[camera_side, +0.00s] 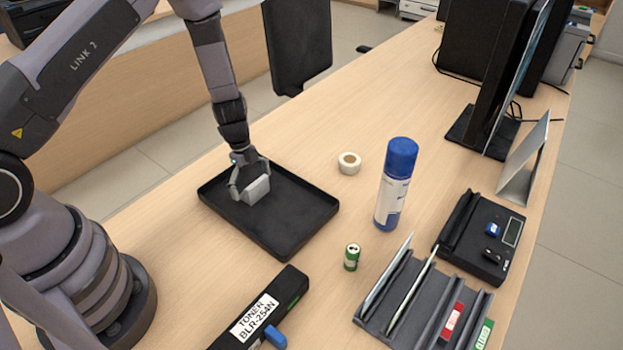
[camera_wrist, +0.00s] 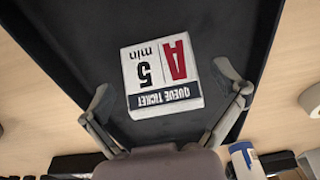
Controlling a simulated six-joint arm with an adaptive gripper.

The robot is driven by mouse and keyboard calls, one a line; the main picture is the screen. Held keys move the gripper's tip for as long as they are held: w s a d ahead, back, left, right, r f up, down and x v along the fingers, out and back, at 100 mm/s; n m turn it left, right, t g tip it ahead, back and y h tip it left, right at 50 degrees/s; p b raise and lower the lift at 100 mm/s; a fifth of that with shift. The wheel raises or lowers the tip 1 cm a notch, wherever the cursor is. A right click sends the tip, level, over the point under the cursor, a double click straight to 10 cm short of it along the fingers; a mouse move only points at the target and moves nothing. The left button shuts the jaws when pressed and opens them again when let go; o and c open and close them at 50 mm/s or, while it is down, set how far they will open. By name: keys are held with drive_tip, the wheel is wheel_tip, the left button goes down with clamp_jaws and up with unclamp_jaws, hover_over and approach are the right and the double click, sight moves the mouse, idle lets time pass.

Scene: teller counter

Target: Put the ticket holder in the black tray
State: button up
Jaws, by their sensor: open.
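The ticket holder (camera_wrist: 162,78) is a white block with a red "A", a black "5 min" and a "QUEUE TICKET" band, upside down in the wrist view. In the side view it shows as a pale grey block (camera_side: 257,190) inside the black tray (camera_side: 290,238), seemingly resting on its floor. The dark tray also fills much of the wrist view (camera_wrist: 85,40). My gripper (camera_side: 249,181) is low over the tray, with its fingers open on either side of the holder. The wrist view shows gaps between holder and fingers (camera_wrist: 166,92).
A tape roll (camera_side: 349,163), a blue-capped spray can (camera_side: 396,185) and a green battery (camera_side: 352,257) stand right of the tray. A toner box (camera_side: 262,312) and a grey sorter (camera_side: 412,309) are at the front. The counter behind the tape roll is clear.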

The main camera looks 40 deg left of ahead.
wheel_tip(320, 180, up, 23)
drive_tip(key=s+a+n+t, duration=0.1)
drive_tip(key=s+n, duration=0.1)
drive_tip(key=n, duration=0.2)
drive_tip(key=s+r+n+t+y, duration=0.1)
drive_tip(key=s+r+n+t, duration=0.1)
drive_tip(key=s+r+n, duration=0.5)
drive_tip(key=s+r+n+t, duration=0.2)
drive_tip(key=s+r+n, duration=0.5)
drive_tip(key=s, duration=0.7)
wheel_tip(320, 180, up, 3)
drive_tip(key=shift+s+a+f+t+y, duration=0.2)
drive_tip(key=shift+s+a+t+y, duration=0.1)
drive_tip(key=shift+y, duration=0.1)
